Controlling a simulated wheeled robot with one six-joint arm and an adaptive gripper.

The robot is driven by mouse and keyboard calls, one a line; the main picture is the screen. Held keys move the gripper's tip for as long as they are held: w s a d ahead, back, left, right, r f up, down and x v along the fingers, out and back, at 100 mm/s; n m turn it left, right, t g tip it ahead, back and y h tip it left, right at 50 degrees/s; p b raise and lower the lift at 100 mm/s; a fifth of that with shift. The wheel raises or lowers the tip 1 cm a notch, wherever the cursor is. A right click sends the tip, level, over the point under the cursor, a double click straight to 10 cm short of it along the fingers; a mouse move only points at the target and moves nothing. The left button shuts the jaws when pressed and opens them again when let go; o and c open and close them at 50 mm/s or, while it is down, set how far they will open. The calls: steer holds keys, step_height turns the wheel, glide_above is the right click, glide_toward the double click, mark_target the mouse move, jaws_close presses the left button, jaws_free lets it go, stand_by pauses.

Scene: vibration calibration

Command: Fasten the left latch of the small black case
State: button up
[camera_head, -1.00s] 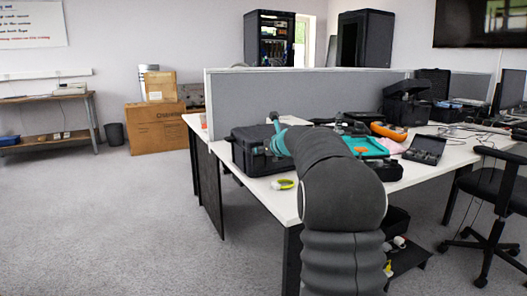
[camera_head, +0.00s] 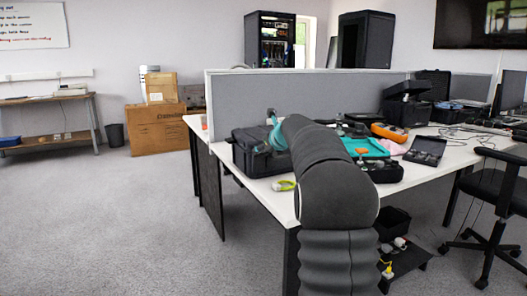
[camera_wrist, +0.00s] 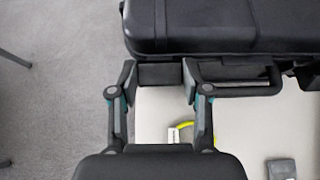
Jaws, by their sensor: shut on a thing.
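The black case (camera_head: 248,152) stands at the left end of the white desk, and my arm covers part of it in the head view. In the wrist view the black case (camera_wrist: 215,28) fills the top, with its handle (camera_wrist: 238,88) right of the fingers. A dark latch (camera_wrist: 156,73) on the case front lies between the fingertips of my gripper (camera_wrist: 157,78). My gripper is shut on this latch, its fingers at the latch's left and right sides. Whether the latch is fastened cannot be told. In the head view the fingers are hidden.
A yellow-green ringed item (camera_head: 283,185) lies on the white desk (camera_head: 262,192) near its front left edge. A grey partition (camera_head: 300,95) stands behind. The floor at left is clear.

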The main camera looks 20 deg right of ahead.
steer(key=o, duration=1.2)
steer(key=shift+c, duration=0.2)
steer(key=v, duration=1.2)
